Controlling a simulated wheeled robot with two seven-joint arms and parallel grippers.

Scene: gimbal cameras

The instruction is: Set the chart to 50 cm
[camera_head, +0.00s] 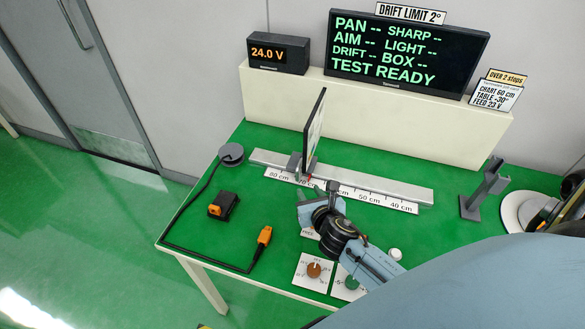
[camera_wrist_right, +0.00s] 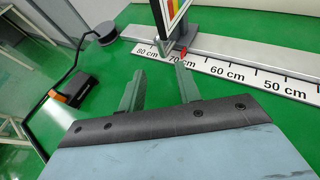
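The chart (camera_head: 316,128) is a thin upright board, nearly edge-on in the head view; its lower part with coloured stripes shows in the right wrist view (camera_wrist_right: 172,14). It stands on a grey slider (camera_head: 296,163) on a metal rail (camera_head: 385,185). The scale (camera_head: 368,197) on the rail's front reads 80 to 40 cm, left to right. A red pointer (camera_wrist_right: 182,52) at the slider is near the 70 mark. My right gripper (camera_wrist_right: 158,80) is open and empty, just in front of the slider and apart from it. My left gripper is not in view.
A supply display (camera_head: 277,53) shows 24.0 V. Dial cards (camera_head: 313,285), an orange plug (camera_head: 264,236) and a black box (camera_head: 223,205) are near. A grey post (camera_head: 484,190) stands right of the rail.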

